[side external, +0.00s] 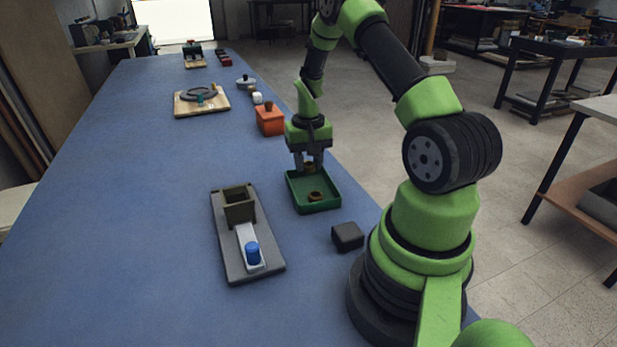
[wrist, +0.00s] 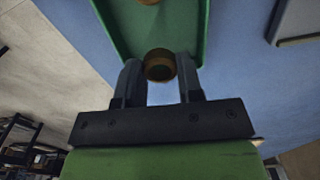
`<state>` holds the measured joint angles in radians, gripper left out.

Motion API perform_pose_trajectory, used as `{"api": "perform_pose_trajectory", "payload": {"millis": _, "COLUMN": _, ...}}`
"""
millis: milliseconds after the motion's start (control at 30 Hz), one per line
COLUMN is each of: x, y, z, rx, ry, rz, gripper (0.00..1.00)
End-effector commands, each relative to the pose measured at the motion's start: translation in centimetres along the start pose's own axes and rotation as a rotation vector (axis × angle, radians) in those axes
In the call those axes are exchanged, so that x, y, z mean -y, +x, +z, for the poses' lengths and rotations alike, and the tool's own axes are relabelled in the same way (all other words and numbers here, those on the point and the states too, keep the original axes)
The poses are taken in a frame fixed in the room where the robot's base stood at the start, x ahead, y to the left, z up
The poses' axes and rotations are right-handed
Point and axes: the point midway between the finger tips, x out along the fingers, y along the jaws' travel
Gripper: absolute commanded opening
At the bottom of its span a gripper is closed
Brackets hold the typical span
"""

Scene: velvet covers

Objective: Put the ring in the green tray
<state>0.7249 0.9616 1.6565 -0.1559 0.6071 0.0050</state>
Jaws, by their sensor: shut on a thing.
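The green tray (side external: 327,204) stands on the blue table in front of my base. My gripper (side external: 309,166) is above the tray's far part, pointing down, shut on a brown ring (side external: 309,168). The ring is held above the tray floor. A second brown, ring-like piece (side external: 316,196) lies on the tray floor. It is partly cut off at the top of the wrist view (wrist: 148,2).
A grey board (side external: 232,262) with a dark open box and a blue cylinder (side external: 252,253) lies left of the tray. A black block (side external: 347,236) sits near the tray's front right. An orange box (side external: 269,121) stands behind. The table's left side is clear.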

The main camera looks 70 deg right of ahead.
Motion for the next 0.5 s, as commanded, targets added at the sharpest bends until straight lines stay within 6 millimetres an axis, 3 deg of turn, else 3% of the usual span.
{"api": "perform_pose_trajectory", "payload": {"millis": 233, "x": 0.0, "y": 3.6, "z": 0.1, "rx": 0.003, "ry": -0.001, "rz": 0.0, "gripper": 0.12}}
{"api": "perform_pose_trajectory", "payload": {"millis": 500, "x": 0.1, "y": 4.2, "z": 0.0, "rx": -0.001, "ry": -0.001, "rz": 0.0, "gripper": 0.12}}
